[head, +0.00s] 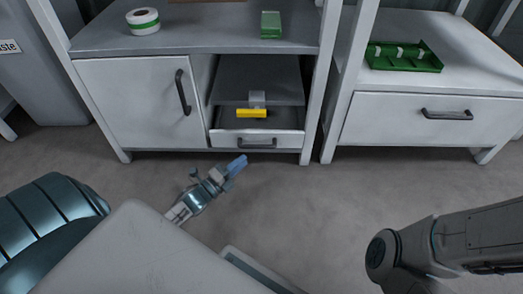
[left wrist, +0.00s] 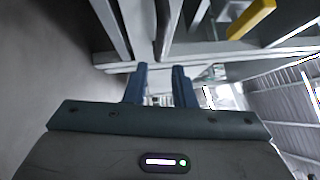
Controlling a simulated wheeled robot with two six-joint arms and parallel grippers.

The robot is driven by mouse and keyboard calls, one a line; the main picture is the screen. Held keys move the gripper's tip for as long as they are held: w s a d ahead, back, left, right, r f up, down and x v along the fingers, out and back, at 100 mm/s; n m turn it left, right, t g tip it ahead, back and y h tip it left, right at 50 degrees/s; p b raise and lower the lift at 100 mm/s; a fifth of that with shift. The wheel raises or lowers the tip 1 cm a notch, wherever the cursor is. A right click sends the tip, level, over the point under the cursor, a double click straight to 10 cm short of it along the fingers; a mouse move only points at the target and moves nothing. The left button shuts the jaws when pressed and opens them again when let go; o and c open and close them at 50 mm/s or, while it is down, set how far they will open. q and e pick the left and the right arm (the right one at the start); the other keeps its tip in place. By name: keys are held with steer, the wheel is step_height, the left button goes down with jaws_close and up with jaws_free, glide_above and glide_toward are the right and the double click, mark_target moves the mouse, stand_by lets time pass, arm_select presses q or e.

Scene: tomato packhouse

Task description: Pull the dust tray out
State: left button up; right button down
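The dust tray appears to be the shallow white drawer (head: 223,139) low in the open bay of the left cabinet. Its dark bar handle (head: 257,143) is on the front. A yellow bar (head: 251,113) on a grey block sits just above the drawer; it also shows in the left wrist view (left wrist: 251,18). My left gripper (head: 237,165) is in front of and below the handle, apart from it in the head view. In the left wrist view its two blue fingers (left wrist: 160,78) stand apart with an empty gap. My right gripper is out of view.
A closed cabinet door (head: 135,100) with a dark handle is left of the bay. A wide drawer (head: 395,120) is on the right bench. White tape (head: 143,21), a green box (head: 271,24) and a green tray (head: 402,57) lie on top. The floor in front is clear.

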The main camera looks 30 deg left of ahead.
mark_target(260, 147)
arm_select(q)
steer(key=b+x, duration=0.3)
steer(key=x, duration=0.5)
steer(key=shift+w+d, duration=0.1)
steer(key=shift+w, duration=0.2)
steer(key=shift+w+d, duration=0.1)
steer(key=shift+w, duration=0.35)
steer(key=shift+r, duration=0.1)
jaws_close()
